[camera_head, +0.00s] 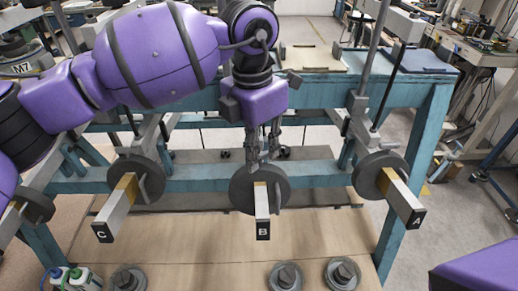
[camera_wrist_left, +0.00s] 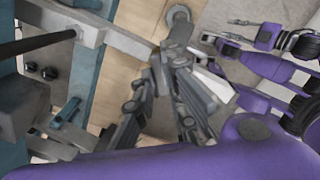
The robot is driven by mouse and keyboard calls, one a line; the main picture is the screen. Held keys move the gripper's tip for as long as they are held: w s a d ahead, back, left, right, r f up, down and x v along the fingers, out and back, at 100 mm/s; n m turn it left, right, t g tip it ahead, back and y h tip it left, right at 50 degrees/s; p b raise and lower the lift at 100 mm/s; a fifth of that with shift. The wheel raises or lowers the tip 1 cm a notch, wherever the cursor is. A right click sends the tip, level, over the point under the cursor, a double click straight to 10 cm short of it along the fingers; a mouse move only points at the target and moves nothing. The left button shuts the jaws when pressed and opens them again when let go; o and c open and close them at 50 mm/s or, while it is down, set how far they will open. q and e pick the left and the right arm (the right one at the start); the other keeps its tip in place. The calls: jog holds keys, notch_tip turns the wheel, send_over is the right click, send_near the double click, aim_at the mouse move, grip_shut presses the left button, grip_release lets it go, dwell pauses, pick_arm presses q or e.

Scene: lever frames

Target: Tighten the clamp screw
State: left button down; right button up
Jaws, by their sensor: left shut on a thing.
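Three lever bars with grey discs sit along a blue-green frame: lever C (camera_head: 113,217), lever B (camera_head: 262,212) and lever A (camera_head: 405,203). My left gripper (camera_head: 263,157) points down at the disc of lever B (camera_head: 243,190). Its fingers are shut on a small part there, which looks like the clamp screw of lever B; the fingers mostly hide it. In the left wrist view the fingers (camera_wrist_left: 174,58) close together beside the pale lever bar. My right gripper (camera_wrist_left: 218,30) shows small at the upper right of the wrist view, its fingers apart and empty.
The blue-green frame (camera_head: 320,176) stands behind the levers. Several round grey weights (camera_head: 286,276) are on the wooden board (camera_head: 210,250) below. Small bottles (camera_head: 82,277) stand at the lower left. My right arm shows at the lower right corner.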

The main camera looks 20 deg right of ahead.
pick_arm(q)
jog(key=m, duration=0.2)
jog(key=shift+m, duration=0.4)
jog(key=shift+w+m+g+h+b, duration=0.1)
jog(key=shift+m+g+h+b, duration=0.4)
jog(key=shift+m, duration=0.6)
jog(key=shift+m+b, duration=0.35)
jog(key=shift+m, duration=0.75)
jog(key=c, duration=1.8)
grip_release()
jog(key=shift+o, duration=0.2)
